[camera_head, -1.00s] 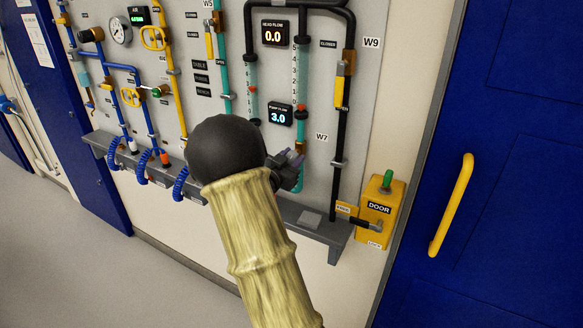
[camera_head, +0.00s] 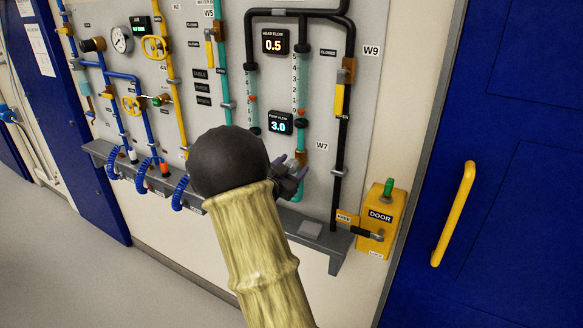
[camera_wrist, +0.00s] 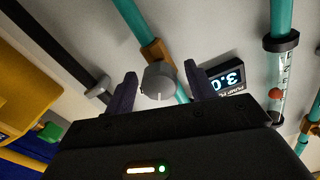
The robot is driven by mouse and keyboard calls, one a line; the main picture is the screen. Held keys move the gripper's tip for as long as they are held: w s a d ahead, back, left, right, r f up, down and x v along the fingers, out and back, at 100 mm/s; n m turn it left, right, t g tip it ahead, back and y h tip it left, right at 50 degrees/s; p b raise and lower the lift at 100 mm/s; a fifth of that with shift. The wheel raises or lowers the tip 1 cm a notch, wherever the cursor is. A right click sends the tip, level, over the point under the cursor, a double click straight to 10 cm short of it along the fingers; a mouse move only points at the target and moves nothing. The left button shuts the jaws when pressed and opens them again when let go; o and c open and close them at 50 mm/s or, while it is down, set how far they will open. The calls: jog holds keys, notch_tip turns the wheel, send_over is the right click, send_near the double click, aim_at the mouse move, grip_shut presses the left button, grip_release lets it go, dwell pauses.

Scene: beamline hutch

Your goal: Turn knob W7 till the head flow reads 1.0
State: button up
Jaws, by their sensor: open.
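The head flow display (camera_head: 274,40) reads 0.5 in the head view. The W7 label (camera_head: 322,146) is on the panel, just right of a teal pipe. In the wrist view a round grey knob (camera_wrist: 158,80) sits on a brown valve body on a teal pipe. My gripper (camera_wrist: 162,84) is open, with one dark finger on each side of the knob and gaps to both. In the head view my gripper (camera_head: 297,174) is at the pipe below the W7 label, and my arm hides part of it and the knob.
The pump flow display (camera_head: 280,123) reads 3.0. A grey ledge (camera_head: 318,236) runs below the panel. A yellow door box (camera_head: 379,220) with a black lever stands at right, beside the blue door (camera_head: 520,130) with its yellow handle. Blue coiled hoses (camera_head: 180,192) hang at left.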

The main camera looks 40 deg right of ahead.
jog(key=b+v, duration=0.2)
jog(key=v, duration=1.5)
jog(key=shift+a, duration=0.2)
jog(key=shift+s, duration=0.1)
jog(key=w+a+f+n+t+y+p, duration=0.1)
jog(key=a+f+n+t+y+p, duration=0.1)
jog(key=a+n+y, duration=0.4)
jog(key=w+a+f+n+t+y+p, duration=0.1)
jog(key=a+f+n+y+p, duration=0.2)
jog(key=a+y, duration=0.45)
jog(key=s+a+f+n+g+y+p, duration=0.2)
jog(key=s+n+g, duration=0.5)
jog(key=s, duration=0.8)
jog(key=shift+a+n+y, duration=0.4)
jog(key=shift+a+y, duration=0.15)
jog(key=shift+a, duration=0.15)
jog(key=shift+s+f, duration=0.1)
